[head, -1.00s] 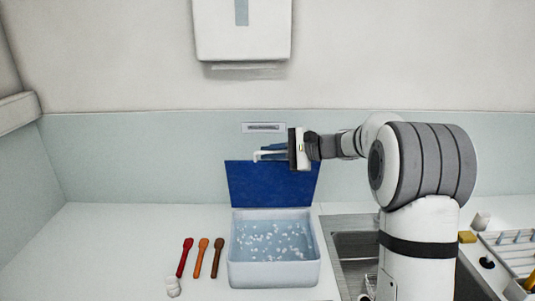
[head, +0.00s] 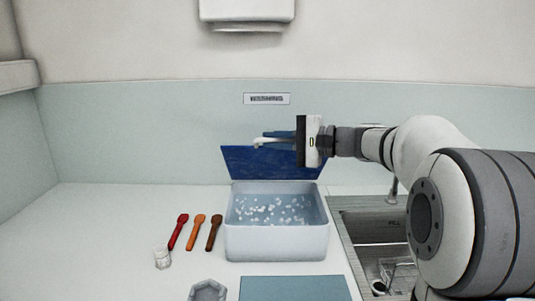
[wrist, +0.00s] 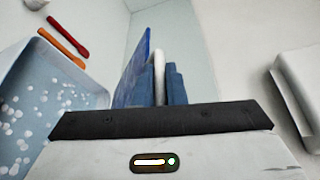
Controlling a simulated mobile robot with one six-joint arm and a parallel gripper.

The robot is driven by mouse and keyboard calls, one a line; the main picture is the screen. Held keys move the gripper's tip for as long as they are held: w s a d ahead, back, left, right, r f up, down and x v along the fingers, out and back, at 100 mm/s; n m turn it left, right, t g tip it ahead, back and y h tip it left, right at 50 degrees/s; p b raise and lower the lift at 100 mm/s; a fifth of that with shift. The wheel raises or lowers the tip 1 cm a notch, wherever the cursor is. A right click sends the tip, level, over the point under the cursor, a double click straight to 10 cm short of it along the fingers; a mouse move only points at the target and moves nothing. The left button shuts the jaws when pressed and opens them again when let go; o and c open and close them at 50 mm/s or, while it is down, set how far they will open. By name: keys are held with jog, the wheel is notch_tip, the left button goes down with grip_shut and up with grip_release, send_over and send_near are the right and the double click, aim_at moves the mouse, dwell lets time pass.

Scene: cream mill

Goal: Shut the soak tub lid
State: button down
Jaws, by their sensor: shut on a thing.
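The soak tub (head: 277,243) is a pale box on the counter, filled with water and floating white bits. Its blue lid (head: 250,162) stands raised at the tub's back edge, so the tub is open. My gripper (head: 268,138) reaches in from the right at the lid's upper edge.
Red (head: 178,232), orange (head: 196,232) and brown (head: 214,232) spoons lie left of the tub. A small white jar (head: 162,257), a grey dish (head: 208,291) and a blue mat (head: 295,288) are in front. A sink (head: 365,225) is at right. The left counter is clear.

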jog(key=s+f+n+y+b, duration=0.1)
jog(key=s+f+b, duration=0.3)
jog(key=f+b, duration=0.6)
jog(key=s+f+n+t+b, duration=0.1)
jog(key=s+f+n+b, duration=0.2)
jog(key=f+b, duration=0.7)
jog(key=shift+s+f+n+y+b, duration=0.35)
jog(key=shift+s+b, duration=0.4)
jog(key=shift+b, duration=3.45)
jog(key=c, duration=1.5)
grip_release()
jog(key=shift+r, duration=0.15)
jog(key=shift+s, duration=0.1)
jog(key=shift+p+v, duration=1.05)
jog(key=shift+v, duration=2.8)
